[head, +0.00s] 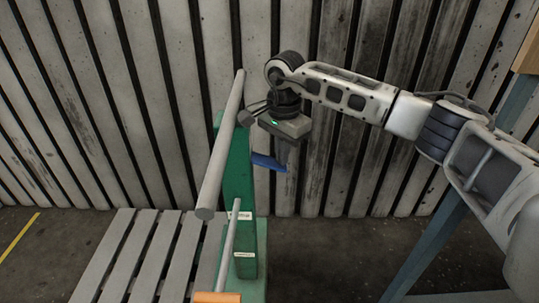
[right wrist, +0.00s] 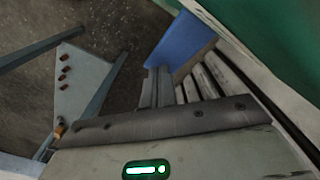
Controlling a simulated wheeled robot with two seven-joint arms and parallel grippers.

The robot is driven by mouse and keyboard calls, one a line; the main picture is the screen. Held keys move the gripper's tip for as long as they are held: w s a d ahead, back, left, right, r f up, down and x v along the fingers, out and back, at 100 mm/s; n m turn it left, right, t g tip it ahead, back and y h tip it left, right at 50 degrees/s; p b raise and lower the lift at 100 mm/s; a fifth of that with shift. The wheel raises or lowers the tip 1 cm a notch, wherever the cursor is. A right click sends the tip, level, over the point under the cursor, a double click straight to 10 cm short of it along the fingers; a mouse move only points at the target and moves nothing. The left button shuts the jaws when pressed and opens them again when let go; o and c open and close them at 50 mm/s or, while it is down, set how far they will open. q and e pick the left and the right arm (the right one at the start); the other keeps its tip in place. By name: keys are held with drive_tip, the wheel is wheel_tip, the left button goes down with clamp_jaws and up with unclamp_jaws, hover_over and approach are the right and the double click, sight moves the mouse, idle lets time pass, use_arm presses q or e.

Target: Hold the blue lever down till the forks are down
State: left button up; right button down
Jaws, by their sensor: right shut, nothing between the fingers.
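The blue lever (head: 263,160) sticks out to the right from the green upright (head: 240,188) in the head view. My right gripper (head: 281,164) is shut and empty. It points down, its fingertips at the lever's outer end. In the right wrist view the blue lever (right wrist: 184,42) lies just beyond the closed fingers (right wrist: 158,82). I cannot tell whether they touch it. I cannot make out the forks for certain; a grey slatted platform (head: 122,262) is at the lower left. My left gripper is not in view.
A long grey bar (head: 221,150) leans along the green upright's left side. A thinner rod (head: 228,243) with an orange end (head: 216,297) stands in front. A ribbed metal wall (head: 345,160) closes off the back. Bare floor (head: 335,255) lies to the right.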

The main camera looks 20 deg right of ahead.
idle(0.4)
wheel_tip(320, 180, up, 4)
drive_tip(key=p, duration=0.2)
drive_tip(key=shift+p, duration=0.4)
drive_tip(key=shift+f, duration=0.15)
